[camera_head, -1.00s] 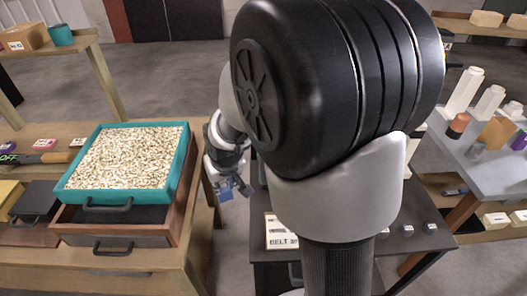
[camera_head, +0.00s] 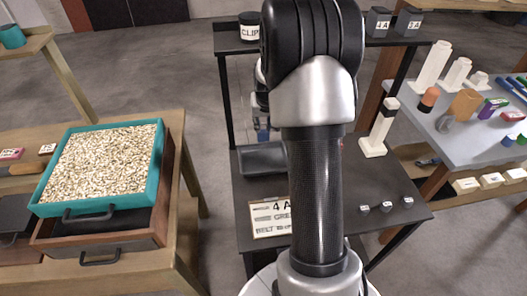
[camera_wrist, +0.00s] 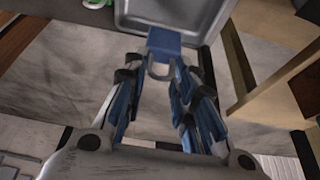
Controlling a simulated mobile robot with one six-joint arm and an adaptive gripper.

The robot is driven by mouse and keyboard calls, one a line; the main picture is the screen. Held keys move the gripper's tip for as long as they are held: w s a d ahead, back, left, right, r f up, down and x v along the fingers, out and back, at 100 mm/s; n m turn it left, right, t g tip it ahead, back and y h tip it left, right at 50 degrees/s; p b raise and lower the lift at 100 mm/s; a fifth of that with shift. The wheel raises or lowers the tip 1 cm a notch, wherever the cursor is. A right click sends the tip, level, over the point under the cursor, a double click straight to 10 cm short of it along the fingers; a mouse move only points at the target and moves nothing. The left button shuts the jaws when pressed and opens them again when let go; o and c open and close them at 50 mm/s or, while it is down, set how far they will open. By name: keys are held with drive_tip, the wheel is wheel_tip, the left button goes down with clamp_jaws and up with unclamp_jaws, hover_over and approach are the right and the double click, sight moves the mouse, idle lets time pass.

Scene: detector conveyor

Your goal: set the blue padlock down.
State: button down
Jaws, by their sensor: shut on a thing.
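My gripper (camera_wrist: 158,72) is shut on the blue padlock (camera_wrist: 165,41) in the wrist view. The padlock's body hangs out past the fingertips, and its grey shackle lies between them. In the head view the padlock (camera_head: 263,136) is a small blue patch below my gripper (camera_head: 261,122), partly beside my arm. It appears above the back part of a dark grey tray (camera_head: 258,172) on the dark table. The tray (camera_wrist: 205,8) also shows behind the padlock in the wrist view. The exact height of the padlock over it cannot be told.
The dark table (camera_head: 375,185) also bears a sign (camera_head: 269,218), a white stand (camera_head: 375,130) and several small blocks. A shelf above holds a CLIP container (camera_head: 249,27). A teal tray of pale pieces (camera_head: 42,195) stands on the left. My arm hides the table's middle.

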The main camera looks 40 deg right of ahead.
wheel_tip(320, 180, down, 12)
drive_tip(key=b, duration=0.3)
drive_tip(key=shift+r, duration=0.25)
drive_tip(key=shift+f, duration=0.1)
drive_tip(key=c, duration=1.3)
unclamp_jaws()
